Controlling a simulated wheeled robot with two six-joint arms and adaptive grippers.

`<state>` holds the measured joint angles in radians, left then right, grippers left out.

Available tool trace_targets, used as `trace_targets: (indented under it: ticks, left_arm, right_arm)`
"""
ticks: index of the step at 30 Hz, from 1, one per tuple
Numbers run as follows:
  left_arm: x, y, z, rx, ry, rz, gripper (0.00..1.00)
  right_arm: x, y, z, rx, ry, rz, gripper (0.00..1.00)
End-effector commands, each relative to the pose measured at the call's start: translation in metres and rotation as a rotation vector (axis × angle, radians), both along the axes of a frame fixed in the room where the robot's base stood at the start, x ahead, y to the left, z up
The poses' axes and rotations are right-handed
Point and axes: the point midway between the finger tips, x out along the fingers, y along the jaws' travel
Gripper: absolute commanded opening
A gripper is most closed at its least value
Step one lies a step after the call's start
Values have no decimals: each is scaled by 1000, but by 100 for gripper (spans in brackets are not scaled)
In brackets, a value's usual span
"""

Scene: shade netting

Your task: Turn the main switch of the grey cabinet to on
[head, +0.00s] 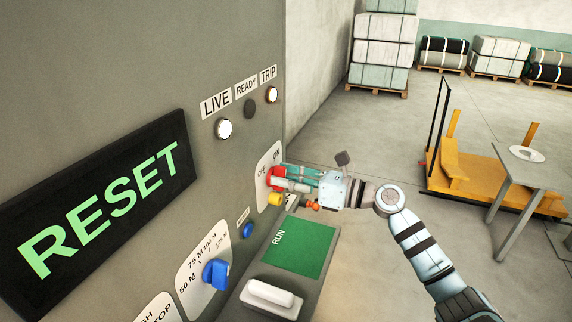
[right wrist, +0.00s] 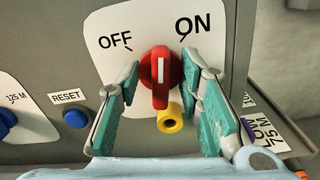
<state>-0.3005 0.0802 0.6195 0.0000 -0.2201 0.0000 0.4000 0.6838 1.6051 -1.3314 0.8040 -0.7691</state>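The grey cabinet (head: 245,60) fills the left of the head view. Its main switch is a red rotary knob (right wrist: 161,76) on a white plate (right wrist: 100,22) marked OFF and ON. The knob's white line points upward, between the two marks. In the head view the knob (head: 271,178) is partly hidden by my right gripper (head: 288,178). In the right wrist view that gripper's teal-padded fingers (right wrist: 161,85) stand apart on either side of the knob, with gaps visible. A yellow hollow piece (right wrist: 171,118) sits just below the knob. My left gripper is out of view.
A blue selector (head: 215,273), a blue reset button (head: 247,230) and a green RUN panel (head: 300,247) lie below the switch. Indicator lamps (head: 224,128) are above.

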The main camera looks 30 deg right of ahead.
Motion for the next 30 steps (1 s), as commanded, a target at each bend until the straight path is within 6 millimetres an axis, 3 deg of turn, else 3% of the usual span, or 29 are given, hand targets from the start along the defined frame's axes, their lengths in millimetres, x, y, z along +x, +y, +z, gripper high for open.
trace_targets:
  ticks: [7, 13, 14, 30]
  left_arm:
    - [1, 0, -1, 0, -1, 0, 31]
    - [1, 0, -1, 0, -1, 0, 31]
    - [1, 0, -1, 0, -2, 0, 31]
    - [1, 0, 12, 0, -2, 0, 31]
  right_arm:
    - [1, 1, -2, 0, 0, 0, 33]
    - [1, 1, -1, 0, 0, 0, 1]
    - [1, 1, -1, 0, 0, 0, 0]
    - [1, 0, 1, 83, 75, 0, 0]
